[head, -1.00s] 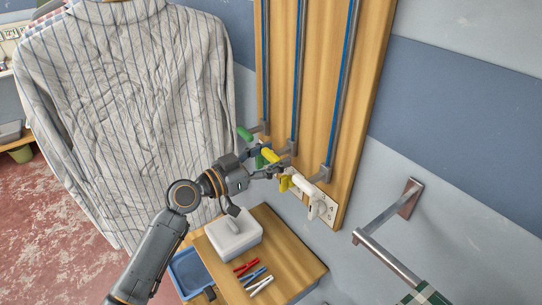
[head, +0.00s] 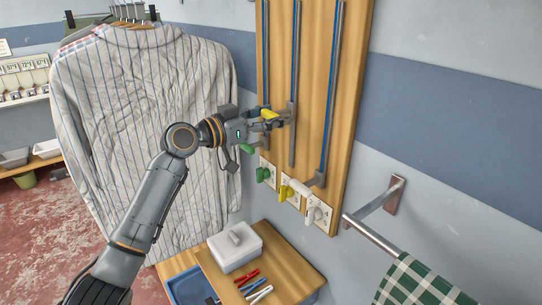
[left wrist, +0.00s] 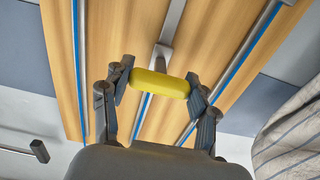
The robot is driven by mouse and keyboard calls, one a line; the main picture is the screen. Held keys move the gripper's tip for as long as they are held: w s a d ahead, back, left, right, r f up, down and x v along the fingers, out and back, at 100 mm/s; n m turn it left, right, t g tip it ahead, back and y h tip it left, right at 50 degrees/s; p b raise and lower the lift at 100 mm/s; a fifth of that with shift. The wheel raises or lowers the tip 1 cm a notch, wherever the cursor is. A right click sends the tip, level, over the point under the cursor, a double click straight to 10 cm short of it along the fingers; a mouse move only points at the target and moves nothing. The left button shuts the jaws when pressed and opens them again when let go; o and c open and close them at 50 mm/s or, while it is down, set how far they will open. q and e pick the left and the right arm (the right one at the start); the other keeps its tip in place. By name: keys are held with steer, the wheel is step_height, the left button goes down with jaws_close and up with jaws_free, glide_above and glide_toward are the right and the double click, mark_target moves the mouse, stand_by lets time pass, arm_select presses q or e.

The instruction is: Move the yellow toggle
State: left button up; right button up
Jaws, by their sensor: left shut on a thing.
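The yellow toggle (head: 270,114) is a rounded yellow bar on a grey slider arm, on the middle rail of the wooden board (head: 350,60). My left gripper (head: 267,121) is shut on it, partway up the rail. In the left wrist view the yellow toggle (left wrist: 159,84) lies crosswise between the two fingers, its middle in plain sight. A green bar (head: 247,149) and a white bar (head: 299,184) sit lower, on the outer rails. My right gripper is not in view.
Green (head: 263,174), yellow (head: 284,191) and white (head: 313,215) knobs sit on plates low on the board. A striped shirt (head: 150,120) hangs close on the left. A metal rail (head: 372,236) juts out at right.

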mark_target(270, 112)
arm_select(q)
step_height(270, 112, up, 21)
steer(key=p, duration=0.7)
steer(key=shift+a+r, duration=0.1)
steer(key=shift+r, duration=0.05)
steer(key=o, duration=1.5)
steer(key=shift+c, duration=0.2)
steer(key=shift+o, duration=1.3)
steer(key=shift+f, duration=0.2)
steer(key=v, duration=1.2)
